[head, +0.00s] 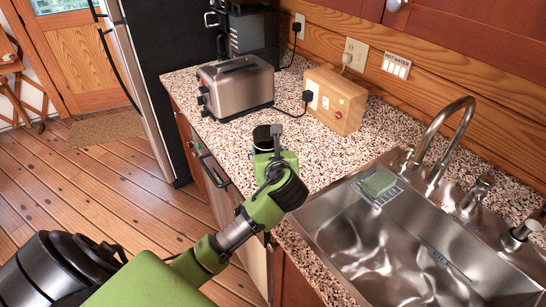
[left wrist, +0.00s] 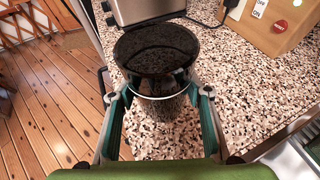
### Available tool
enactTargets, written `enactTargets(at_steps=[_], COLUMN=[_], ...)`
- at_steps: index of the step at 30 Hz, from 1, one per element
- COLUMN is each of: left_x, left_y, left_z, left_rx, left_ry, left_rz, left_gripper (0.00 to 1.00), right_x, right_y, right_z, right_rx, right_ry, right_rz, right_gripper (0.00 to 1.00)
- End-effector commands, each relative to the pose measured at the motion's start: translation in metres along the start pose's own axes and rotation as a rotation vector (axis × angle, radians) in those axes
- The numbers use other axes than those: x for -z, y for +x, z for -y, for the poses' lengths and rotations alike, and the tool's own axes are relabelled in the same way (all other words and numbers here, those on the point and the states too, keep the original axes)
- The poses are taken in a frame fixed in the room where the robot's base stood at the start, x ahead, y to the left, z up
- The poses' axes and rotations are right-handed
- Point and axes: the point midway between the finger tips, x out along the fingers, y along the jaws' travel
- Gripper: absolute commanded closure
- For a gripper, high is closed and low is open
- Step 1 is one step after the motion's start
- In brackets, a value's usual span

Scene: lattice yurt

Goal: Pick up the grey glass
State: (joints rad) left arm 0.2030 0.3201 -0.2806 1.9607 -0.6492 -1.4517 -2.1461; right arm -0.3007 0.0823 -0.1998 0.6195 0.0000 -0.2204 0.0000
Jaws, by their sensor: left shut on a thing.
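The grey glass (left wrist: 155,55) is dark and round-rimmed, with a clearer lower part, and stands between the fingers of my left gripper (left wrist: 158,94) in the left wrist view. The fingers press on its two sides, shut on it. In the head view the dark glass (head: 263,136) shows just past the green end of my left arm, over the near edge of the speckled counter (head: 325,150). My arm hides part of it. I cannot tell whether its base touches the counter. My right gripper is not in view.
A steel toaster (head: 236,88) stands behind the glass. A wooden outlet box (head: 336,101) with plugged cords is to its right. A steel sink (head: 345,235) with a tall faucet (head: 448,135) and a green sponge (head: 379,182) lies at right.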

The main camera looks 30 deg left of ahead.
Motion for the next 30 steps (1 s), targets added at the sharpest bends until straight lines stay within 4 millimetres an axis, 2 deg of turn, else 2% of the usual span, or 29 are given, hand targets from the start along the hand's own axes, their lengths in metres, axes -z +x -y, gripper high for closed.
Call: enactTargets(at_steps=[2,6,15,21,30], left_x=[-0.013,-0.013,-0.020,-0.021,-0.021], left_y=[-0.017,-0.041,-0.078,-0.086,-0.087], left_z=[-0.010,-0.032,-0.063,-0.070,-0.071], left_rx=[0.004,0.001,0.001,0.000,0.000], left_ry=[-0.002,0.000,0.000,-0.001,0.000], left_rz=[0.004,0.002,0.001,0.000,0.000], left_gripper=[0.81,0.81,0.81,0.81,0.81], right_x=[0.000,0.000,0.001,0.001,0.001], right_y=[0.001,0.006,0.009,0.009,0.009], right_z=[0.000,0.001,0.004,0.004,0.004], right_rx=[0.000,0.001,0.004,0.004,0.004], right_ry=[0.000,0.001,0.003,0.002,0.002], right_rz=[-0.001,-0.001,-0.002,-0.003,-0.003], right_gripper=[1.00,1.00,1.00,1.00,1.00])
